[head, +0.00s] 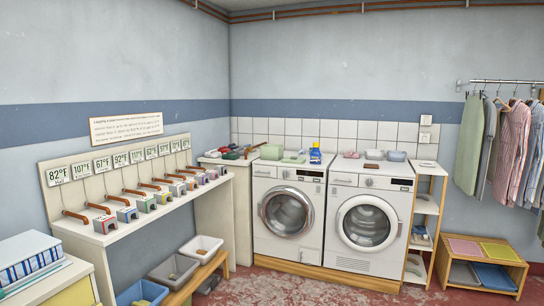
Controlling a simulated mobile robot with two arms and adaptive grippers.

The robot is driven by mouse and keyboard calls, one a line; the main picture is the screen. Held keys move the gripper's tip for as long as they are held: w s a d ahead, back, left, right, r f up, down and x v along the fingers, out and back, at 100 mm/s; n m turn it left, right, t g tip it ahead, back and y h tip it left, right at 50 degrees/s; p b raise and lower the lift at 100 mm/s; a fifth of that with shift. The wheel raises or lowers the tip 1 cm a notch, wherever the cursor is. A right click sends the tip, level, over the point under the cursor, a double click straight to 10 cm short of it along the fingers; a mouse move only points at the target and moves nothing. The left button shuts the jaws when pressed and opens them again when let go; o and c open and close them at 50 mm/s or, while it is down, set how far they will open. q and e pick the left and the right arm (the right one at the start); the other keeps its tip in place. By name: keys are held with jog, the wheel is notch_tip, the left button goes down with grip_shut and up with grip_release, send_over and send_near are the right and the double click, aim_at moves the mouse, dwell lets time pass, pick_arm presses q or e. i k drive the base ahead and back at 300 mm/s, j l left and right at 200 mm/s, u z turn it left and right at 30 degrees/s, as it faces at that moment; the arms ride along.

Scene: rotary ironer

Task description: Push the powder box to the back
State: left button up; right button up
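A small blue container with yellow and white markings (316,154) stands upright on top of the left washing machine (288,215), near its right side. It looks like a detergent pack and may be the powder box, but its label is too small to read. White wall tiles rise behind the machine tops. Neither of my grippers shows in the head view.
The right washing machine (368,226) holds small items on top. An open shelf unit (425,225) and hanging clothes (510,145) are at the right. A shelf with several small blocks (145,204) lines the left wall. Bins (202,248) stand below. The red floor in front is partly clear.

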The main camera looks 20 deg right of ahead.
aim_at(267, 152)
jog(key=i+l+z, duration=0.45)
jog(key=i, duration=0.45)
jog(key=i+z, duration=0.4)
jog(key=i, duration=1.5)
jog(key=i+l+u, duration=0.15)
jog(key=i, duration=0.85)
